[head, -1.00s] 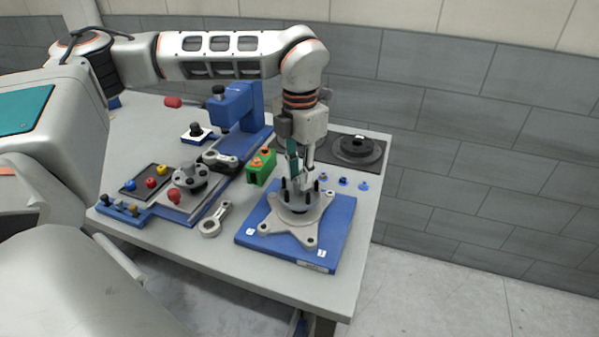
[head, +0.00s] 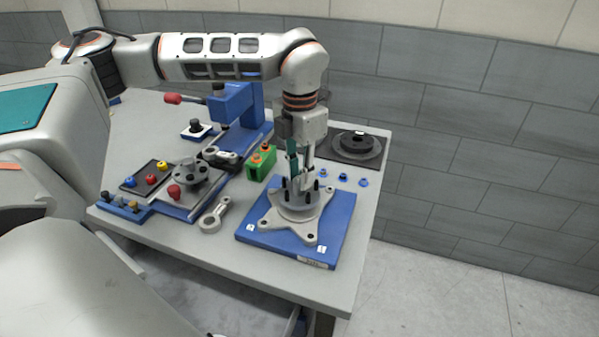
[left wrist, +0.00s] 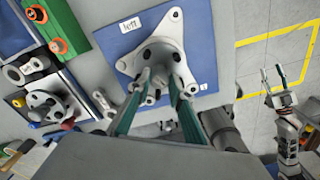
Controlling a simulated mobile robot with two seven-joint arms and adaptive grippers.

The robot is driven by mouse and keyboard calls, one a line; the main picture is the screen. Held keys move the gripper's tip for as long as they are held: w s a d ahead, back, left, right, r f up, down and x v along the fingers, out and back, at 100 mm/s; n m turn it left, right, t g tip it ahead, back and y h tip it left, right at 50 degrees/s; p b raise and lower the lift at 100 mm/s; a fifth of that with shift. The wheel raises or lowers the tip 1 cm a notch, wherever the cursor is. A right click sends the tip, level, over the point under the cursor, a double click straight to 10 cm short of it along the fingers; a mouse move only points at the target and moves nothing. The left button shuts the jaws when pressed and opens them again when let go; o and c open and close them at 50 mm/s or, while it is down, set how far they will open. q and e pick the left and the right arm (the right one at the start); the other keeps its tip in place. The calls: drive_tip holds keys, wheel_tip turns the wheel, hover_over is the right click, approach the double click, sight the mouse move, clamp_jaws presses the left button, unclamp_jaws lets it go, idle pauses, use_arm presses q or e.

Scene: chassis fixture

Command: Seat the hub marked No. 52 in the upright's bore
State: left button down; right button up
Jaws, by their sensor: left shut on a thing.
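The grey upright (head: 272,222), a star-shaped casting, lies on a blue fixture plate (head: 340,222) near the table's front right; it also shows in the left wrist view (left wrist: 127,64). A round grey hub (head: 312,208) with dark studs is at the upright's centre; it also shows in the left wrist view (left wrist: 158,52). My left gripper (head: 301,184) points down and is shut on the hub. The bore is hidden beneath it, so seating depth cannot be told. No number is readable on it. My right gripper (left wrist: 273,76) shows only in the left wrist view, open and empty, away from the fixture.
A second studded hub (head: 190,173) stands on a plate at left, beside a tray of coloured knobs (head: 150,180). A link arm (head: 214,216), green block (head: 261,163), blue press (head: 238,103) and black disc (head: 355,146) stand around. Small blue pieces (head: 343,177) lie behind the fixture.

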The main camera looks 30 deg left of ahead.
use_arm(q)
drive_tip(key=shift+f, duration=0.1)
drive_tip(key=shift+f, duration=0.4)
idle(0.5)
drive_tip(key=c, duration=1.7)
unclamp_jaws()
drive_tip(key=shift+f, duration=0.1)
drive_tip(key=shift+r+p, duration=1.9)
drive_tip(key=shift+r, duration=0.45)
